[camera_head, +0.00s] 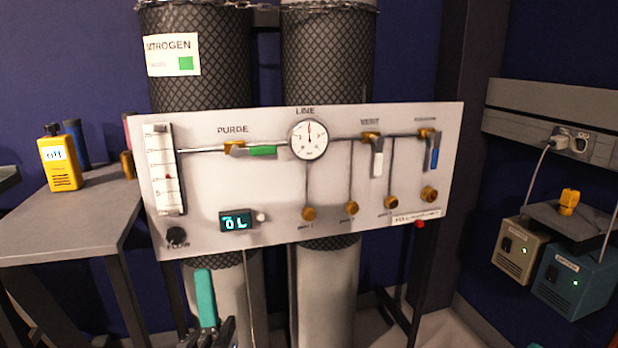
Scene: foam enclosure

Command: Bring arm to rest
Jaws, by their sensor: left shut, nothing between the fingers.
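My left gripper (208,334) shows as a dark shape at the bottom edge, left of centre, below the white gas panel (270,185). It is shut and empty, and most of it is cut off by the frame. A teal upright bar (205,297) shows just above it; I cannot tell whether the two touch. The gripper is apart from the panel's valves and knobs. My right gripper is not in view.
Two chained cylinders (327,60) stand behind the panel, which carries a gauge (309,139), valve handles and a flow tube (162,168). A grey table (75,215) on the left holds a yellow detector (59,163). Boxes (575,278) hang at right.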

